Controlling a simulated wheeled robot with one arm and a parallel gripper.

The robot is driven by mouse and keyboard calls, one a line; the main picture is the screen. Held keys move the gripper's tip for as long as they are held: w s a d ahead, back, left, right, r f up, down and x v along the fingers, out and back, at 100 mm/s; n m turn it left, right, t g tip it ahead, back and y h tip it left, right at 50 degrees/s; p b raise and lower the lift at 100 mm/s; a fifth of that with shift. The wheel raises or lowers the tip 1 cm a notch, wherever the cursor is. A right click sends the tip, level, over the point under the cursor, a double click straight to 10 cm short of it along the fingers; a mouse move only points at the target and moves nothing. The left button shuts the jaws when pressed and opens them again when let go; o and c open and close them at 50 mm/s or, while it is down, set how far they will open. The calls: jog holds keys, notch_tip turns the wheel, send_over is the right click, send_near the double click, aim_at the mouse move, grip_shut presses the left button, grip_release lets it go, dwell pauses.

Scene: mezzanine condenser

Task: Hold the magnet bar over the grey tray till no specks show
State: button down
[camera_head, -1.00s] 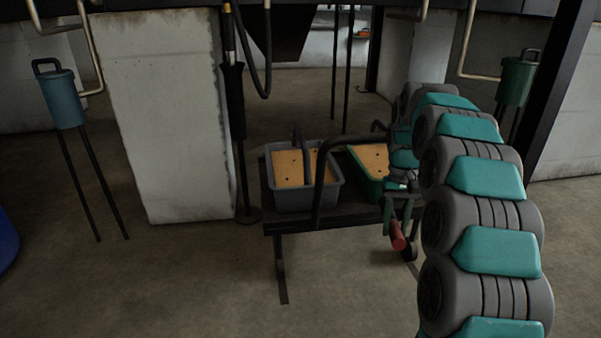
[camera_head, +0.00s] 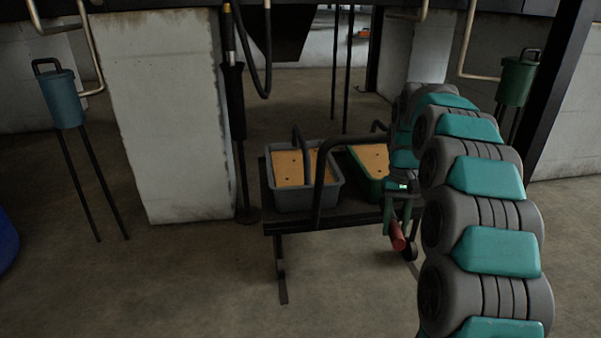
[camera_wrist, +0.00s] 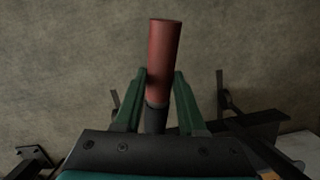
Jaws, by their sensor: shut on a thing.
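The magnet bar is red with a dark grey end; it shows in the head view (camera_head: 397,235) and in the wrist view (camera_wrist: 163,55). My gripper (camera_wrist: 160,88) has green fingers and is shut on the bar near its dark end. In the head view, my gripper (camera_head: 400,215) and the bar are at the front right of the cart, right of the grey tray and not over it. The grey tray (camera_head: 305,200) sits on the cart, filled with orange material. A few small dark specks show on it. A dark handle partly hides its right side.
A green tray (camera_head: 365,185) with orange fill stands right of the grey tray, partly hidden by my arm. The dark cart (camera_head: 280,226) has a tall black handle (camera_head: 318,185). A pale pillar (camera_head: 165,120) stands left of it. The floor in front is clear.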

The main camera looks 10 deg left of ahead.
aim_at(397, 232)
jog(key=shift+r, duration=0.1)
notch_tip(397, 232, up, 13)
jog(key=p, duration=0.7)
jog(key=shift+p, duration=0.4)
dwell(0.3)
jog(key=f+p, duration=0.2)
jog(key=f, duration=0.1)
jog(key=s+f+p, duration=0.1)
jog(key=f+p, duration=0.1)
jog(key=f, duration=0.1)
jog(key=s+f+p, duration=0.1)
jog(key=f+p, duration=0.2)
jog(key=shift+s+f, duration=0.1)
jog(key=shift+s, duration=0.05)
jog(key=shift+s+f, duration=0.25)
jog(key=shift+f, duration=0.3)
